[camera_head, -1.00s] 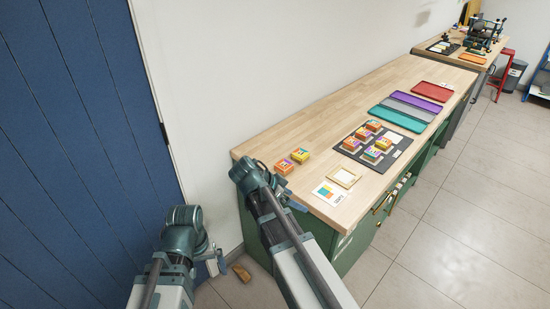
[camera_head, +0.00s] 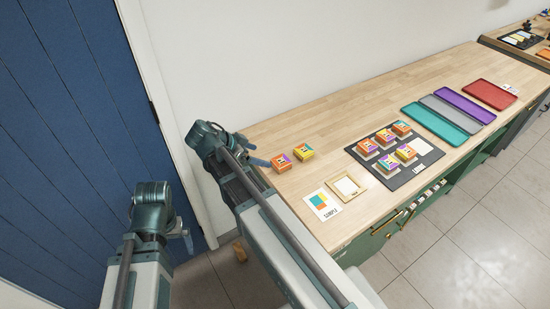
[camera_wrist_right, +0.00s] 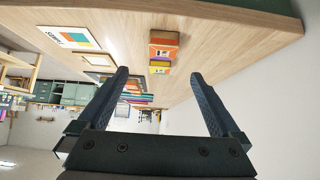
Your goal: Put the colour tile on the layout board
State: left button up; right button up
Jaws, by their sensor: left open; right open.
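Two loose colour tiles, an orange one (camera_head: 281,162) and a yellow-topped one (camera_head: 303,151), lie side by side on the near left of the wooden bench. The dark layout board (camera_head: 392,184) lies to their right and bears several similar tiles and a bare white patch (camera_head: 422,147). My right gripper (camera_head: 257,161) is just left of the loose tiles, at the bench's end. In the right wrist view its open, empty fingers (camera_wrist_right: 160,76) point toward the two tiles (camera_wrist_right: 163,45), which are apart from them. My left gripper (camera_head: 187,236) is low, left of the bench, and looks empty.
A sample card (camera_head: 321,204) and a small wooden frame (camera_head: 346,187) lie in front of the board. Teal (camera_head: 433,123), grey, purple and red (camera_head: 490,94) trays lie farther right. A wall runs behind the bench. A small wooden block (camera_head: 240,250) is on the floor.

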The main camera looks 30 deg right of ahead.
jog(key=b, duration=0.5)
send_near(281, 161)
jog(key=x, duration=0.3)
jog(key=shift+s+f, duration=0.25)
jog(key=shift+f, duration=0.2)
jog(key=shift+d+f+b, duration=0.4)
jog(key=shift+d+b, duration=0.15)
jog(key=shift+d, duration=0.05)
jog(key=b+x, duration=0.2)
jog(key=x, duration=0.1)
jog(key=b+x, duration=0.1)
jog(key=x, duration=0.1)
jog(key=shift+w+d+f+b, duration=0.1)
jog(key=shift+w+d+b, duration=0.05)
jog(key=shift+w+b, duration=0.2)
jog(key=c, duration=1.4)
